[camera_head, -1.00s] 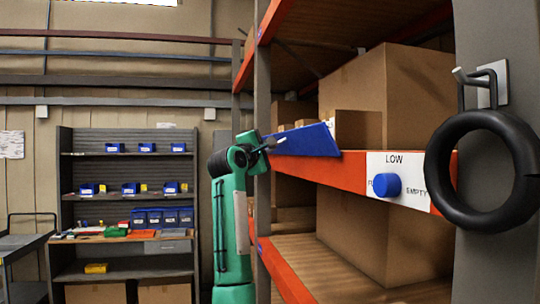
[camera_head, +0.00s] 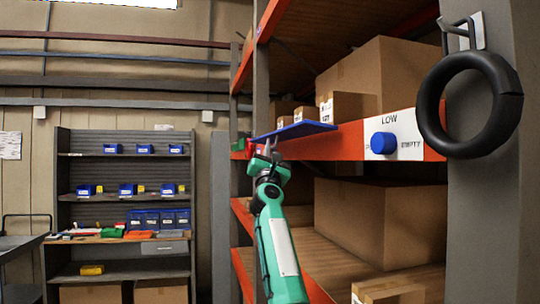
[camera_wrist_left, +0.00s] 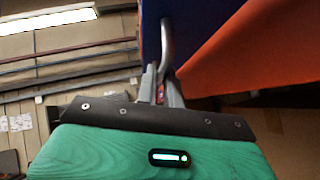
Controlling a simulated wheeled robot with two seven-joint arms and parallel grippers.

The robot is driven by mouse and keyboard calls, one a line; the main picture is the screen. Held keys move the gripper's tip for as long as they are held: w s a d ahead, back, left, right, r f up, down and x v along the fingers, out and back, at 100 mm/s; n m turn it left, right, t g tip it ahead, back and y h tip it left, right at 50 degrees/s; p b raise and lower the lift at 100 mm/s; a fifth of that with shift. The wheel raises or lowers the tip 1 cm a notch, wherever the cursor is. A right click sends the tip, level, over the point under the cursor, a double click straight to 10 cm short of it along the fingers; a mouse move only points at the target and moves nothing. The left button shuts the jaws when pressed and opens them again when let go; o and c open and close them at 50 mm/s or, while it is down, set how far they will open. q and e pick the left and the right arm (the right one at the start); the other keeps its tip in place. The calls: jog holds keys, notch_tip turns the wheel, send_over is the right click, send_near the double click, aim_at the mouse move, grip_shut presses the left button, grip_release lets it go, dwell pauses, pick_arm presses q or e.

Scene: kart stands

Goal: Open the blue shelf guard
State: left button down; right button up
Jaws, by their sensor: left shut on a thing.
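The blue shelf guard (camera_head: 305,130) is a flat blue panel at the orange shelf beam, seen nearly edge-on and sticking out roughly level. My left gripper (camera_head: 266,154) is at its left end, just below it, with my green arm reaching up from below. In the left wrist view, the fingers (camera_wrist_left: 161,88) are shut on a grey metal handle (camera_wrist_left: 167,42) on the blue guard (camera_wrist_left: 151,30). The guard's hinge side is not clear. My right gripper is not in view.
The orange beam (camera_head: 350,140) carries a white label with a blue knob (camera_head: 383,143). Cardboard boxes (camera_head: 375,78) stand on the shelf behind. A black ring (camera_head: 432,110) hangs on the grey post at right. A bin rack (camera_head: 125,180) stands at left.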

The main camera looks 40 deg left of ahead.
pick_arm(q)
jog(key=shift+w+d+f+n+g+y+b, duration=0.15)
jog(key=shift+n+g+y+b, duration=0.15)
jog(key=shift+n+y, duration=0.3)
jog(key=shift+f+n+g+y+b, duration=0.25)
jog(key=shift+n+y, duration=0.2)
jog(key=shift+n, duration=0.3)
jog(key=shift+w+d+f+n+g+y+b, duration=0.1)
jog(key=shift+n+g+y+b, duration=0.1)
jog(key=shift+n+g+y, duration=0.3)
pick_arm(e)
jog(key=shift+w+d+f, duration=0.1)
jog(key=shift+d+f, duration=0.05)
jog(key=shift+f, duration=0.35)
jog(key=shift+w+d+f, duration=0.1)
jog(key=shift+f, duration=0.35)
pick_arm(q)
jog(key=shift+n+y, duration=0.25)
jog(key=shift+n, duration=0.1)
jog(key=shift+r, duration=0.1)
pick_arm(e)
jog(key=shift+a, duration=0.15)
pick_arm(q)
jog(key=c, duration=1.5)
grip_release()
jog(key=shift+w, duration=0.1)
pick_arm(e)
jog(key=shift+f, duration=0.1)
